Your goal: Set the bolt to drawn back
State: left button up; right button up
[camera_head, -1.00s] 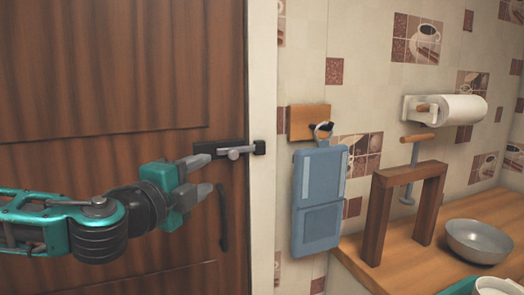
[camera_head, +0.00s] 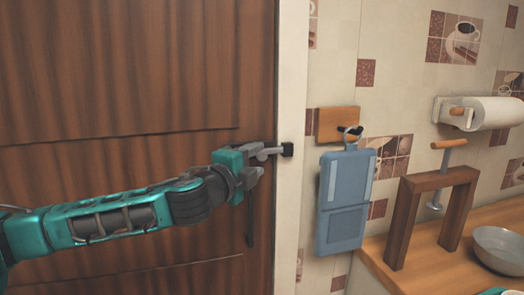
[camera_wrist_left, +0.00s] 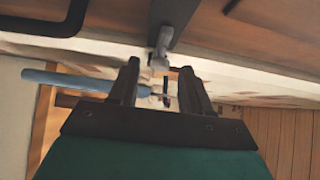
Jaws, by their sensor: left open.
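The bolt (camera_head: 268,151) is a pale grey rod with a knob, mounted on the brown wooden door (camera_head: 120,90). Its rod reaches across to a black keeper (camera_head: 288,149) on the white door frame. My left gripper (camera_head: 257,165) is at the bolt and hides most of its dark backplate. In the left wrist view the gripper (camera_wrist_left: 159,70) is open, with the bolt's knob (camera_wrist_left: 160,58) in line with the gap, near the fingertips. I cannot tell whether a finger touches it.
A dark door handle (camera_head: 251,222) sits below the bolt, partly behind my gripper. A blue clipboard-like board (camera_head: 343,205) hangs from a wooden block (camera_head: 330,124) right of the frame. A wooden stand (camera_head: 400,225) and a metal bowl (camera_head: 497,248) are on the counter.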

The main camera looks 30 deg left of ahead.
aim_at(260, 157)
pick_arm(q)
jog(key=shift+w+a+p, duration=0.1)
jog(key=shift+w+p, duration=0.2)
jog(key=shift+w, duration=1.55)
grip_shut()
